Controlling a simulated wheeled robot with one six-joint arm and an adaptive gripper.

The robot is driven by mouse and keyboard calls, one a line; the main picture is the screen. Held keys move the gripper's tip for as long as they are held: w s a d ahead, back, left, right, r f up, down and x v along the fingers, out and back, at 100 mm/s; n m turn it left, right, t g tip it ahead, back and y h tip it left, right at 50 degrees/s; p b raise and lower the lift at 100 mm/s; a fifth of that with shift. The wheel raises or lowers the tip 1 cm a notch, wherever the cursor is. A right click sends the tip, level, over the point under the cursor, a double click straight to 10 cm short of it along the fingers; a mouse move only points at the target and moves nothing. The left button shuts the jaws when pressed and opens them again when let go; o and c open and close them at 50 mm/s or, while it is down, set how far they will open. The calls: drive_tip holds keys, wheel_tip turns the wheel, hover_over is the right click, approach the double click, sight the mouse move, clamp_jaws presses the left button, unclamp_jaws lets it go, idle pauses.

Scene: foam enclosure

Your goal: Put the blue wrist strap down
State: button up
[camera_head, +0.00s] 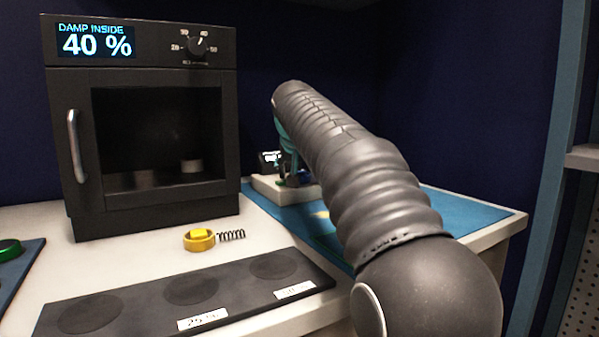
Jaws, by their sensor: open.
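My gripper (292,174) is at the far end of my arm, low over a pale block (268,189) on the blue mat (456,213). It is mostly hidden behind my arm, with only a teal part and dark fingers showing. It is open. A small dark blue thing (305,179), possibly the blue wrist strap, shows at the block beside the fingers. It is too small and too covered to tell its shape or whether the fingers touch it.
A black cabinet (140,205) with a shut door reads 40 %. A yellow ring (199,240) with a coiled cord (231,235) lies before it. A dark strip (130,304) with round spots and labels lies in front. A green-topped disc (8,250) sits at left.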

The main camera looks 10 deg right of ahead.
drive_tip(key=shift+r, duration=0.2)
drive_tip(key=p+v, duration=0.1)
drive_tip(key=v, duration=1.1)
drive_tip(key=shift+f, duration=0.1)
idle(1.4)
